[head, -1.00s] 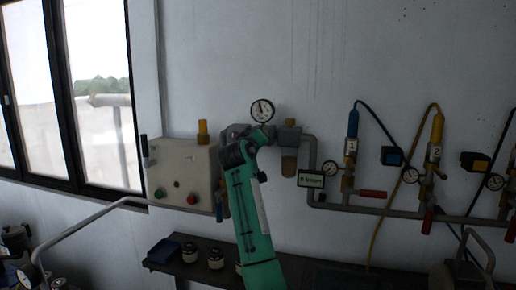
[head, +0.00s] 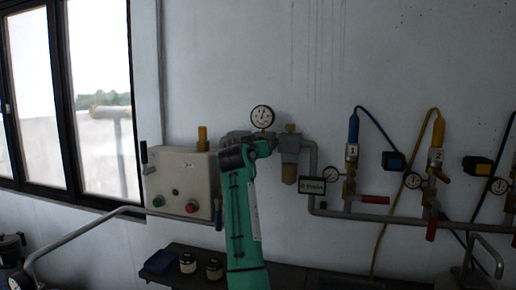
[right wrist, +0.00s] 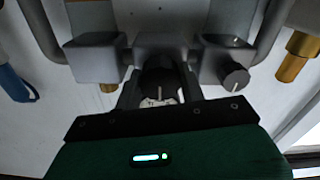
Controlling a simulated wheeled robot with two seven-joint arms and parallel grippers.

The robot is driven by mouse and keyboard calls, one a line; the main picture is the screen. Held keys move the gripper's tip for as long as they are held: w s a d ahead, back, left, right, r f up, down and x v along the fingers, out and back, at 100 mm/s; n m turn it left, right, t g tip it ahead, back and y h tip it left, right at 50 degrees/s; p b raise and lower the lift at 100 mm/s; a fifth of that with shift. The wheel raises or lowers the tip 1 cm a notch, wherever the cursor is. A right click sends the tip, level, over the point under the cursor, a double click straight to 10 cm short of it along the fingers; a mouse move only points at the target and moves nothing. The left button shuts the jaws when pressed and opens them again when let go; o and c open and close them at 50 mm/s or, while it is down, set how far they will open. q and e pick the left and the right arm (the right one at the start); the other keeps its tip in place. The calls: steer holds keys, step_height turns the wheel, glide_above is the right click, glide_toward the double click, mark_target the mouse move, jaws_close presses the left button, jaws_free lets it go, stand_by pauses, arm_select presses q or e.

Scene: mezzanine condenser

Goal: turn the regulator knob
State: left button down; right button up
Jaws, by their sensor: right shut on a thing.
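The regulator knob (right wrist: 158,79), dark and round, sits between the fingers of my right gripper (right wrist: 160,92) in the right wrist view. The fingers are shut on it, and they hide its sides. In the head view my green right arm reaches up to the pipe assembly, and the right gripper (head: 262,146) covers the knob there. A round white pressure gauge (head: 262,117) stands just above the gripper; its fine scale is too small to read. My left gripper is not in view.
A control box (head: 182,180) with green and red buttons is left of the arm. The filter bowl (head: 289,172) hangs close on the right, with valves and pipes (head: 375,216) beyond.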

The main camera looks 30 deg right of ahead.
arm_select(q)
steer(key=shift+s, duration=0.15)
arm_select(e)
steer(key=shift+w+f, duration=0.1)
steer(key=shift+f, duration=0.2)
steer(key=o, duration=0.8)
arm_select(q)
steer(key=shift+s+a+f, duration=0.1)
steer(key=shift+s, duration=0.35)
arm_select(e)
steer(key=shift+o, duration=0.8)
steer(key=shift+r, duration=0.15)
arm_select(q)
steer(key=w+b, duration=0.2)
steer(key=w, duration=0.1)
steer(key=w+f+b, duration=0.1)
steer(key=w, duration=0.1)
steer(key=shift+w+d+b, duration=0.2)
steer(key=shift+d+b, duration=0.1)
arm_select(e)
steer(key=v, duration=1.4)
steer(key=shift+d, duration=0.1)
